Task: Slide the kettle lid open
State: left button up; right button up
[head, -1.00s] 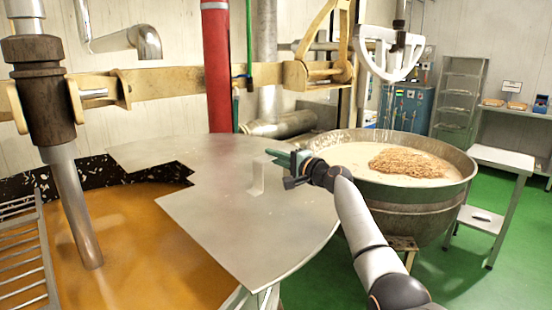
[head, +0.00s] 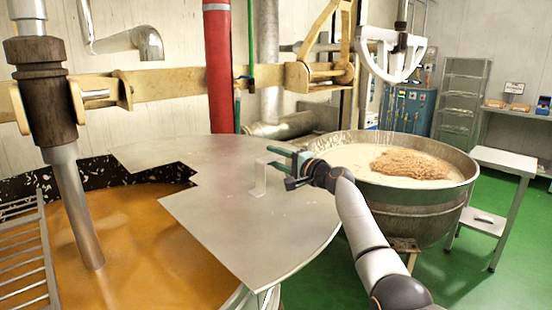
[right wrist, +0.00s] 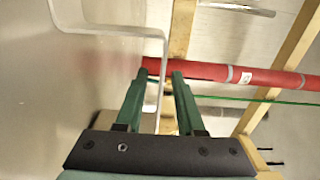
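The kettle lid (head: 235,220) is a flat grey metal sheet with a notched left edge. It lies over the right part of the kettle, whose left part is uncovered and shows an orange-brown inside (head: 150,245). A bent metal handle (head: 259,178) stands on the lid. My right gripper (head: 283,158) is at this handle. In the right wrist view the handle's bar (right wrist: 161,85) passes between the two green fingers of my right gripper (right wrist: 160,75), with a gap visible on both sides. My left gripper is not in view.
A stirrer shaft (head: 78,210) stands in the kettle's open left part, beside a metal grate (head: 25,260). A second large bowl (head: 400,200) with pale contents stands at the right. A red pipe (head: 218,70) is behind the lid. Green floor is free at lower right.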

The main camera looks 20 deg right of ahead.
jog(key=shift+v, duration=0.85)
jog(key=v, duration=1.1)
jog(key=shift+w, duration=0.1)
